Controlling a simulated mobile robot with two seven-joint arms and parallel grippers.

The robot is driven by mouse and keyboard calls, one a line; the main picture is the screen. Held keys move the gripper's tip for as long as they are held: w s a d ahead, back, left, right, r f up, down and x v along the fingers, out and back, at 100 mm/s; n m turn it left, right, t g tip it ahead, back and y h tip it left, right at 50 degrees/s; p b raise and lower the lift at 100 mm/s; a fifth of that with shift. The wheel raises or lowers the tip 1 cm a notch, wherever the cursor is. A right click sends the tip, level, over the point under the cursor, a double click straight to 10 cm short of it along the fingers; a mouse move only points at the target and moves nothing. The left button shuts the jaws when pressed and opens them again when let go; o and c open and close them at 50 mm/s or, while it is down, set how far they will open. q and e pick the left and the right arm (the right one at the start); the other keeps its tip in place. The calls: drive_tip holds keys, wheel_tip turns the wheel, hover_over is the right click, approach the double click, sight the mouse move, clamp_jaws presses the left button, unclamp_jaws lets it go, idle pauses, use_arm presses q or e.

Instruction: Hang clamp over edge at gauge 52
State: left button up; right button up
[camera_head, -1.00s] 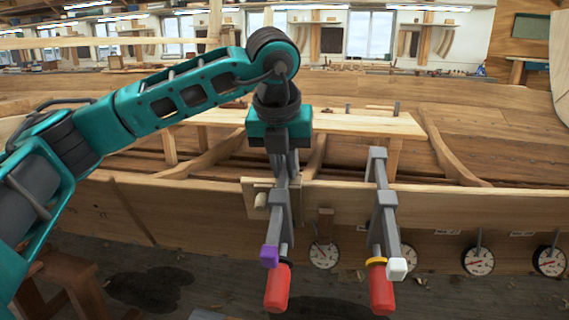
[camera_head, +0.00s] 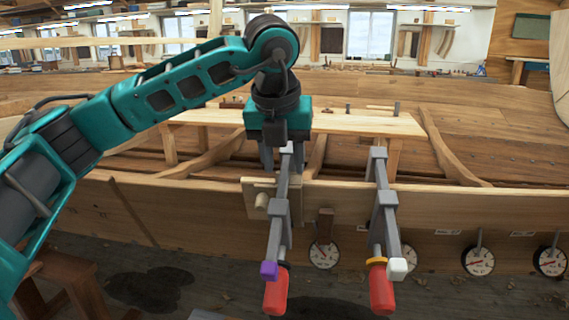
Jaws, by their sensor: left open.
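A grey clamp (camera_head: 280,208) with a red handle and a purple end block hangs over the plank edge (camera_head: 335,192) at a small wooden block, just left of a round gauge (camera_head: 323,255). My left gripper (camera_head: 283,160) is open at the top of this clamp, with a finger on either side; I cannot tell whether they touch it. A second grey clamp (camera_head: 384,199), with a red handle, yellow ring and white end block, hangs on the edge to the right, partly covering another gauge (camera_head: 410,257). The gauge numbers are too small to read. My right gripper is not in view.
More gauges, one right of centre (camera_head: 478,260) and one far right (camera_head: 550,261), line the hull side. The plank edge right of the second clamp is clear. A wooden stool (camera_head: 68,275) stands at lower left. Curved ribs lie behind the edge.

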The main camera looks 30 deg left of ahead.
use_arm(q)
drive_tip(key=p+v, duration=0.1)
drive_tip(key=v, duration=1)
drive_tip(key=shift+r, duration=0.15)
